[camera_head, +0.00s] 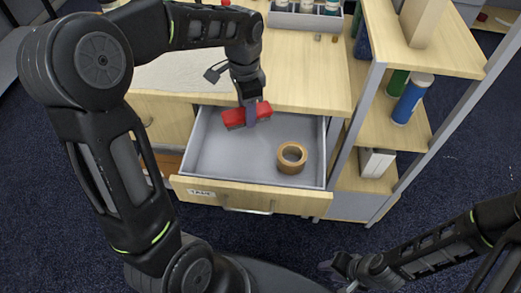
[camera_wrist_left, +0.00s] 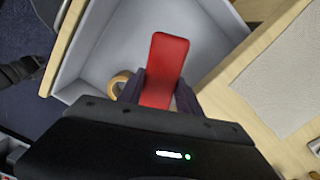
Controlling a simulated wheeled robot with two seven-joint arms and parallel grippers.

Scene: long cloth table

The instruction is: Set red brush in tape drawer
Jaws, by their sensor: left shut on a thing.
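The red brush (camera_head: 236,117) is held by my left gripper (camera_head: 249,116) over the back part of the open drawer. In the left wrist view the brush (camera_wrist_left: 166,68) stands out between the fingers of my left gripper (camera_wrist_left: 158,92). The drawer (camera_head: 215,158) is grey inside, with a wooden front carrying a label that reads TAPE. A tan tape roll (camera_head: 292,157) lies in the right half of the drawer. I cannot tell whether the brush touches the drawer floor. My right gripper (camera_head: 340,270) is low at the bottom of the head view, away from the drawer; its fingers are unclear.
The wooden tabletop (camera_head: 300,80) lies behind the drawer, with a grey cloth (camera_head: 185,72) at left and a tray of bottles (camera_head: 300,18) at the back. A shelf unit (camera_head: 385,125) with a blue can (camera_head: 412,98) stands at right. The drawer's left half is bare.

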